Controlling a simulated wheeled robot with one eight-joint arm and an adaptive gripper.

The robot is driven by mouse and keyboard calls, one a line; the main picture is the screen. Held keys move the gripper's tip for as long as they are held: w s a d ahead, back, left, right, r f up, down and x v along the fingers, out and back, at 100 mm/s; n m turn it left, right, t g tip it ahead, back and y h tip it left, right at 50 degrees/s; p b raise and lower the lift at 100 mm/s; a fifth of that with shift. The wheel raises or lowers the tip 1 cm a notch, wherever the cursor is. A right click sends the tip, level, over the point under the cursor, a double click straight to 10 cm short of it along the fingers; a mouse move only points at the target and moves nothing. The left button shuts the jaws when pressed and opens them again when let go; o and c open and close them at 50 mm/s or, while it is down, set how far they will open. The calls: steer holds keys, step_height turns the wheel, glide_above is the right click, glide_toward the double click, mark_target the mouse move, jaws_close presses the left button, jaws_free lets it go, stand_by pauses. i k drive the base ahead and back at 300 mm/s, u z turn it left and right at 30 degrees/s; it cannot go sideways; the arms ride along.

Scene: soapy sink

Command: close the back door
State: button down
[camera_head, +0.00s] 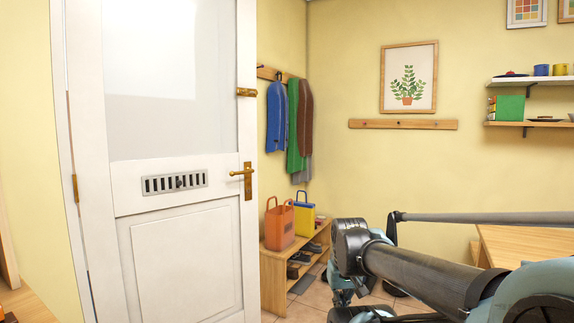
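The back door (183,226) is white, with a large pale glass pane above and a solid panel below. It stands open, swung into the room. Its hinge side is at the left, and its free right edge stands clear in front of the coat corner. A brass lever handle (241,173) sits near that free edge, with a brass latch (246,92) above it. A vent grille (175,182) is set below the glass. My arm reaches in from the lower right, to the right of the door and apart from it. I cannot make out my gripper's fingers.
A wooden shoe bench (274,267) holds an orange bag (279,224), a yellow bag (304,214) and shoes. Coats (295,125) hang above it. A wooden table (525,243) stands at the right, behind my arm. Some tiled floor (313,292) shows between bench and arm.

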mark_target(153, 85)
steer(key=z, duration=0.25)
steer(key=i, duration=0.95)
steer(key=u, duration=2)
